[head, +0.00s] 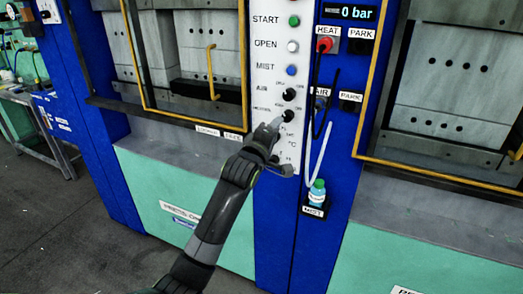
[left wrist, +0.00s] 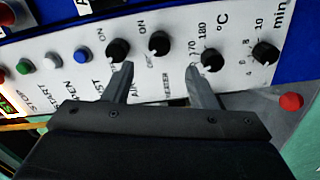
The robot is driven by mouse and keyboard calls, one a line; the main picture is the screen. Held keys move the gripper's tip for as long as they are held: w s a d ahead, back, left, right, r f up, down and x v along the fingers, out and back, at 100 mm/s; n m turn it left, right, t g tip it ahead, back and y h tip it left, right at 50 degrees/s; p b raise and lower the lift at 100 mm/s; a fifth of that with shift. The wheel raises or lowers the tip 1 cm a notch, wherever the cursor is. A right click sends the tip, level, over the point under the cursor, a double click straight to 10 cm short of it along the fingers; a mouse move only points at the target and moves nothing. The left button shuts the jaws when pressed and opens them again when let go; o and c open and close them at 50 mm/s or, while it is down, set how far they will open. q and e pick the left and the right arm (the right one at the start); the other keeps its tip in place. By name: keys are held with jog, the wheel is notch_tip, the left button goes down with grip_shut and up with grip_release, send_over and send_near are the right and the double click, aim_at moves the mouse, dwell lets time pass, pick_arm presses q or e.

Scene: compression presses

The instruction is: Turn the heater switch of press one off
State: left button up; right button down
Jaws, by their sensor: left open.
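The heater switch is a black rotary knob (left wrist: 159,43) on the white control panel, above the HEATER label in the left wrist view. In the head view the knob (head: 289,116) is just up and right of my left gripper (head: 274,125). My left gripper is open and empty; in the left wrist view its two fingertips (left wrist: 158,69) lie either side of the heater knob's column, slightly below it. They appear apart from the knob. The exact pointer direction of the knob is too small to tell. My right gripper is not in view.
The air knob (left wrist: 118,50) sits close to one fingertip, the temperature knob (left wrist: 213,59) close to the other. The timer knob (left wrist: 265,53) and a red button (left wrist: 291,102) are farther right. A spray bottle (head: 317,193) and hanging hoses are right of the panel (head: 265,75).

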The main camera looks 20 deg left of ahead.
pick_arm(q)
jog(key=s+b, duration=0.1)
jog(key=s, duration=0.7)
jog(key=shift+a, duration=0.15)
jog(key=shift+f, duration=0.1)
